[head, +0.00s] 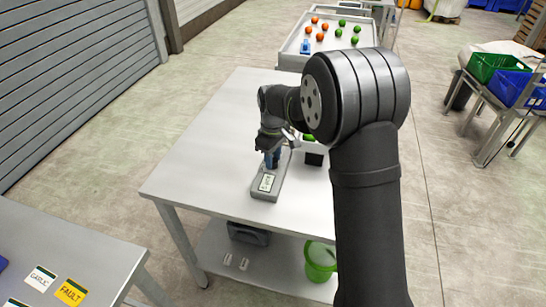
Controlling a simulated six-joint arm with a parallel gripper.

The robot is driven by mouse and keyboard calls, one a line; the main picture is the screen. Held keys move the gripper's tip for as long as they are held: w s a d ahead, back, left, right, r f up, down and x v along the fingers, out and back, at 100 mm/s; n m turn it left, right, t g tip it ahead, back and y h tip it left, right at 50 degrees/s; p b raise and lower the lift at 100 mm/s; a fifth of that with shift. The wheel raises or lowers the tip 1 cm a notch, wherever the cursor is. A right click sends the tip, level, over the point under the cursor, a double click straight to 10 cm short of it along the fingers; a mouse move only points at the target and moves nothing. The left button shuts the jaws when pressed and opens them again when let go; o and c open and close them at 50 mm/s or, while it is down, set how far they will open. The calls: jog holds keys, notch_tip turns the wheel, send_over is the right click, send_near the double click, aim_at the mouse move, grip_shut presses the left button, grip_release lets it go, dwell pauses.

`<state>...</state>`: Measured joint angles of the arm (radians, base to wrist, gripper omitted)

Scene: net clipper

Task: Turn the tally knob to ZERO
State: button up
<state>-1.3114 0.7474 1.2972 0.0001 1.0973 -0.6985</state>
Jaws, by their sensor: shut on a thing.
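A grey tally unit (274,190) lies on the white table, with a pale label or display (267,182) at its near end. The knob's setting and the word ZERO cannot be read at this size. My arm hides part of the area behind and to the right of the unit.
The white table (200,160) is clear to the left of the unit. A white box with a dark front (314,159) and a green item (308,137) stand close on the right. A tray (290,58) with orange and green balls is behind. A green bucket (320,262) sits on the lower shelf.

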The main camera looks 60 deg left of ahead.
jog(key=m, duration=0.5)
jog(key=shift+m, duration=0.3)
dwell(0.4)
jog(key=o, duration=1)
jog(key=shift+c, duration=0.2)
notch_tip(320, 180, up, 18)
jog(key=shift+f, duration=0.25)
notch_tip(320, 180, down, 18)
jog(key=shift+r, duration=0.25)
dwell(0.3)
